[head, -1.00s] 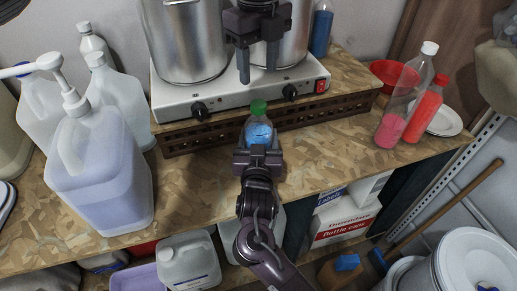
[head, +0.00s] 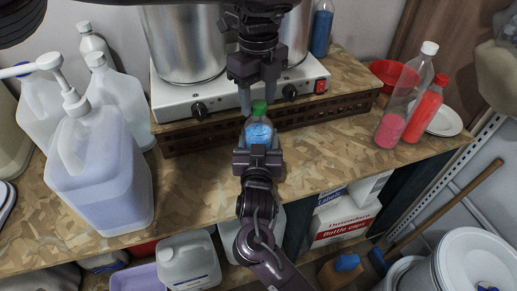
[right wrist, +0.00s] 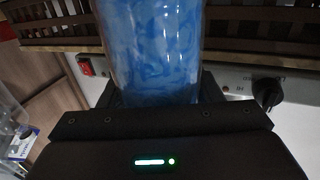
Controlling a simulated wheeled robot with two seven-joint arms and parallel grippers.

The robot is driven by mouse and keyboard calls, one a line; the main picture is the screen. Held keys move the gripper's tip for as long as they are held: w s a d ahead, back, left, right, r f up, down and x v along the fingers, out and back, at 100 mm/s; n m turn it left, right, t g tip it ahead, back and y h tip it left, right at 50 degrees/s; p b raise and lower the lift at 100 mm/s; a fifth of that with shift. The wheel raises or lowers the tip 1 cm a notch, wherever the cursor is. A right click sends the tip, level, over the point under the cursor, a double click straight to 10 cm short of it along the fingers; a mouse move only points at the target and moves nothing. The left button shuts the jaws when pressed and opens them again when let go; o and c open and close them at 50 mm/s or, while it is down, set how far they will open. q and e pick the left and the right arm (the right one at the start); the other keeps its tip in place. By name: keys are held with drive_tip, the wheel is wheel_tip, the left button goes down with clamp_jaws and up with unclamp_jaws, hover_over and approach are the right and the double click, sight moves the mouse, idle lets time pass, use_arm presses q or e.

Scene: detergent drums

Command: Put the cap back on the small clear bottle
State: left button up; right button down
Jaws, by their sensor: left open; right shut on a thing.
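The small clear bottle (head: 258,130) with blue contents stands upright on the wooden bench in front of the stove. A green cap (head: 259,107) shows at the top of its neck; I cannot tell whether it is screwed down. My right gripper (head: 258,153) is shut on the bottle's body from the front. The right wrist view shows the bottle's blue lower part (right wrist: 152,50) close up between the fingers. My left gripper (head: 259,99) comes from above, open, its fingers pointing down on both sides of the cap. I cannot tell whether they touch it.
Steel pots (head: 185,45) stand on a white stove (head: 225,100) close behind. Large jugs and a pump container (head: 100,170) stand at left. A clear bottle with pink contents (head: 390,128) and a red bottle (head: 424,112) stand at right. The bench is bare beside the small bottle.

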use_arm(q)
drive_tip(key=shift+f, duration=0.25)
drive_tip(key=c, duration=1)
drive_tip(key=o, duration=1.1)
drive_tip(key=shift+r, duration=0.15)
wheel_tip(320, 180, up, 12)
drive_tip(key=shift+f, duration=0.1)
